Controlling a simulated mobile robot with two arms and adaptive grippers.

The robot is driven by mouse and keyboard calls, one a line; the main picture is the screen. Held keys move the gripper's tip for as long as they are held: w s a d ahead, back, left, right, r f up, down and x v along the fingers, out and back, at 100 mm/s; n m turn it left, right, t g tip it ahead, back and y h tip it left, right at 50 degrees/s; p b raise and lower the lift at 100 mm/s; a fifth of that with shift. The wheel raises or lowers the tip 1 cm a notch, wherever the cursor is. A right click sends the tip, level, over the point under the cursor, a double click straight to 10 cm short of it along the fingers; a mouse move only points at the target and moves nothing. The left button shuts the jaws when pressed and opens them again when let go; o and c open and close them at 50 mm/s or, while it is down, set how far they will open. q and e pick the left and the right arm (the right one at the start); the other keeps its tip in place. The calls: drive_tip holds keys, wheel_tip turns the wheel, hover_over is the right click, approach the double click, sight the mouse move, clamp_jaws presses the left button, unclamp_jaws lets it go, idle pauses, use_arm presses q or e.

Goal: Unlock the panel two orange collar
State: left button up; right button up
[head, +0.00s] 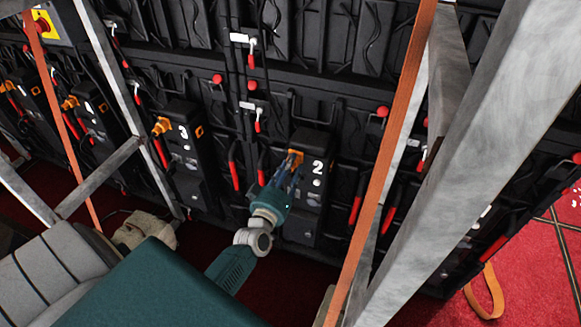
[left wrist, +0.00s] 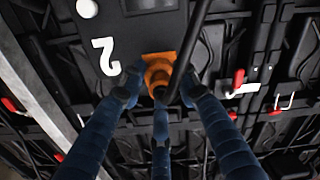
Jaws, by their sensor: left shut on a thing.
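The panel two box (head: 313,190) is a black unit marked with a white 2, on the back of the video wall. Its orange collar (head: 296,154) sits at the upper left of the box. In the left wrist view the collar (left wrist: 159,66) is beside the white 2, between my blue fingers. My left gripper (head: 290,167) comes up from below and is shut on the collar; the fingertips (left wrist: 158,97) partly hide it. A black cable (left wrist: 202,35) runs close by the collar. My right gripper is not in view.
A similar box (head: 187,150) marked 3, with its own orange collar (head: 161,126), stands to the left. An orange strap (head: 385,150) and a grey metal beam (head: 470,150) cross on the right. Red-handled latches dot the wall. Red carpet (head: 540,250) covers the floor.

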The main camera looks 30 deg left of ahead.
use_arm(q)
drive_tip(key=shift+s+d+f+n, duration=0.1)
drive_tip(key=shift+d+f+n, duration=0.05)
drive_tip(key=shift+f+n, duration=0.35)
drive_tip(key=o, duration=1.2)
drive_tip(key=shift+c, duration=0.2)
drive_tip(key=shift+r, duration=0.15)
drive_tip(key=v, duration=1.1)
drive_tip(key=shift+s, duration=0.35)
